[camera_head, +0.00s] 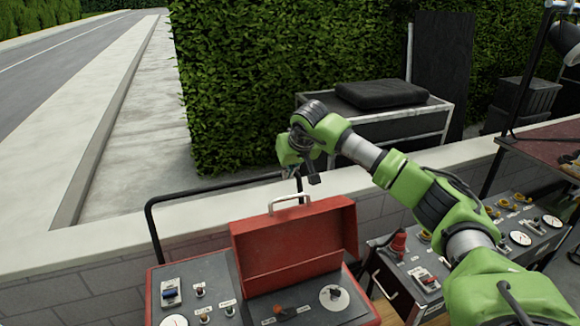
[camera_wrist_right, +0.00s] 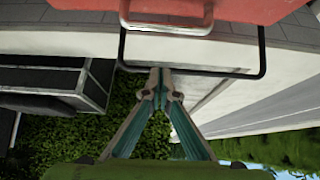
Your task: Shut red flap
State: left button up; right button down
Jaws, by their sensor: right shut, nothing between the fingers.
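The red flap (camera_head: 295,243) stands open and raised on the control panel in the head view, its hollow inner side facing me. A pale handle (camera_head: 289,201) sits on its top edge. My right gripper (camera_head: 312,179) is shut and empty, pointing down just above and apparently beyond the handle. In the right wrist view, the red flap (camera_wrist_right: 240,10) fills the top edge. Its handle (camera_wrist_right: 165,27) hangs ahead of the closed fingertips (camera_wrist_right: 160,71), with a visible gap. My left gripper is in neither view.
A black rail (camera_head: 153,226) curves behind the panel; it crosses near the fingertips in the wrist view (camera_wrist_right: 262,50). The panel (camera_head: 225,290) carries switches and a dial (camera_head: 334,297). A second panel (camera_head: 460,264) stands at right, beneath my arm. A low wall (camera_head: 110,233) runs behind.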

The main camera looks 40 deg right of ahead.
jog(key=f+p, duration=0.2)
jog(key=f, duration=0.1)
jog(key=f+p, duration=0.2)
jog(key=shift+s, duration=0.35)
jog(key=shift+s+a+f, duration=0.1)
jog(key=shift+s+a, duration=0.05)
jog(key=shift+s, duration=0.05)
jog(key=shift+f, duration=0.1)
